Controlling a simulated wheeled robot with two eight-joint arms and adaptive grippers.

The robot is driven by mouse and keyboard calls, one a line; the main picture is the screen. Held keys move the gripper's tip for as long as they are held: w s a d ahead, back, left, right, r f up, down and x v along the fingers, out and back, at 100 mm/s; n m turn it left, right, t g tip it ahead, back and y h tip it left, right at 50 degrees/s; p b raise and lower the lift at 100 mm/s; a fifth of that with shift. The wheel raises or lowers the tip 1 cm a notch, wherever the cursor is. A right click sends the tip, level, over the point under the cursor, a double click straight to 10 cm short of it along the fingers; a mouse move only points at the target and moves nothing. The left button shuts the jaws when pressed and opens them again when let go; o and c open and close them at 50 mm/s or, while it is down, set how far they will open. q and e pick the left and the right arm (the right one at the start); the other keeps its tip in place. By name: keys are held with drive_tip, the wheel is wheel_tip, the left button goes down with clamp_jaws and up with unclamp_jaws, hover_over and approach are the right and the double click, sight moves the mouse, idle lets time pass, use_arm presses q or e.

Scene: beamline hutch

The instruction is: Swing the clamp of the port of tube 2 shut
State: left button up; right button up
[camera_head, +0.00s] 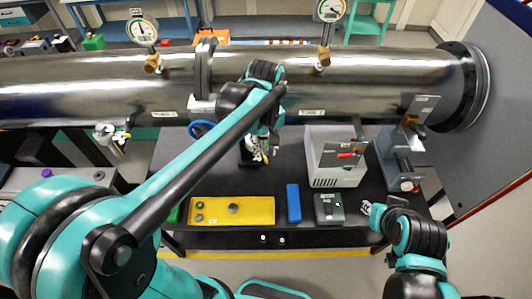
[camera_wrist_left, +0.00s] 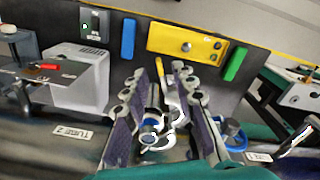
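The steel vacuum tube (camera_head: 80,85) runs across the head view, with a TUBE 2 label (camera_head: 312,112) right of the middle. My left gripper (camera_wrist_left: 165,128) is open. Its two purple-padded fingers stand apart around a silver port fitting with a clamp (camera_wrist_left: 170,112) and a blue part in the left wrist view. I cannot tell whether the fingers touch it or how far the clamp is swung. In the head view my left arm hides most of that port. My right gripper (camera_head: 371,209) is low at the right, away from the tube; its finger opening is unclear.
Below the tube, a dark bench holds a yellow tray (camera_head: 255,209), a blue block (camera_head: 293,203), a dark grey box (camera_head: 328,208) and a white-grey unit (camera_head: 335,170). A blue handwheel (camera_head: 200,130) is close left of my left gripper. Gauges (camera_head: 142,31) stand on the tube.

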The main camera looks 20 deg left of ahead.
sight(266, 159)
use_arm(q)
wheel_tip(266, 159, down, 2)
drive_tip(key=shift+w+f, duration=0.15)
drive_tip(key=shift+f, duration=0.35)
clamp_jaws()
